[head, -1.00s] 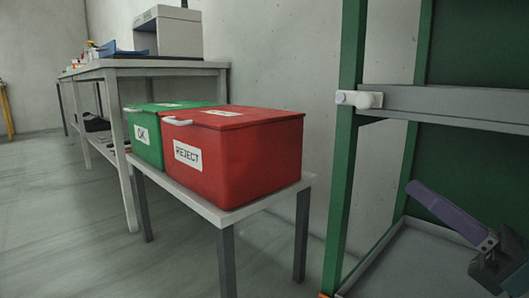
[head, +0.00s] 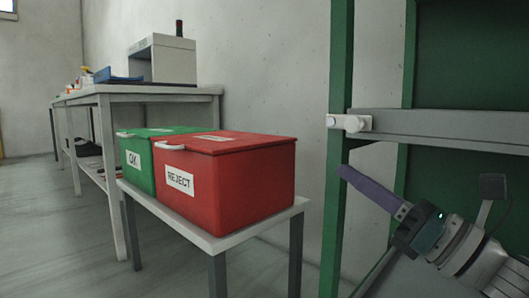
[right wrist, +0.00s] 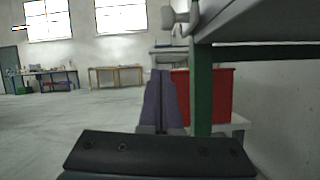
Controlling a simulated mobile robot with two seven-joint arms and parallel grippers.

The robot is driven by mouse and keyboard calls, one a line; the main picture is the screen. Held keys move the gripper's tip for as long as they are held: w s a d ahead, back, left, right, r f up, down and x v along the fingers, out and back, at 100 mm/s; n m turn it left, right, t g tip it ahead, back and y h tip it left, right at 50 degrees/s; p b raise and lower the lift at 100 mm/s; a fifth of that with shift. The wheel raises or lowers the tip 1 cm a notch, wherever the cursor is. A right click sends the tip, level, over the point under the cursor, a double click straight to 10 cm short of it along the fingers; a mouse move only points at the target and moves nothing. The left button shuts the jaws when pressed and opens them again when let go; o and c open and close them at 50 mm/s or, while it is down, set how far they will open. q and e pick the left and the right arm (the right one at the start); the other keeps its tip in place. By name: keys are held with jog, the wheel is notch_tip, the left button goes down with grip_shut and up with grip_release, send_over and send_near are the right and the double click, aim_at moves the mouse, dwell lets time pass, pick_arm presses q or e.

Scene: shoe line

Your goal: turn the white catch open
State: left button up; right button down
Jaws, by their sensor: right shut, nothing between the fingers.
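The white catch (head: 350,123) sits on the green post (head: 340,60) at the left end of a grey crossbar (head: 440,124). In the right wrist view the catch (right wrist: 181,16) shows at the top, by the post. My right gripper (head: 345,172) has purple fingers and is shut and empty, below the catch and apart from it. Its fingers (right wrist: 160,85) point forward in the right wrist view. My left gripper is not in view.
A red REJECT bin (head: 225,180) and a green OK bin (head: 137,160) stand on a low table (head: 240,238) left of the post. A longer bench (head: 150,91) stands behind, against the wall. The floor at the left is clear.

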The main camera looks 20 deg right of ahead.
jog(key=r, duration=0.2)
jog(key=r+p, duration=0.1)
jog(key=r, duration=0.1)
jog(key=shift+s+d, duration=0.1)
jog(key=shift+d, duration=0.25)
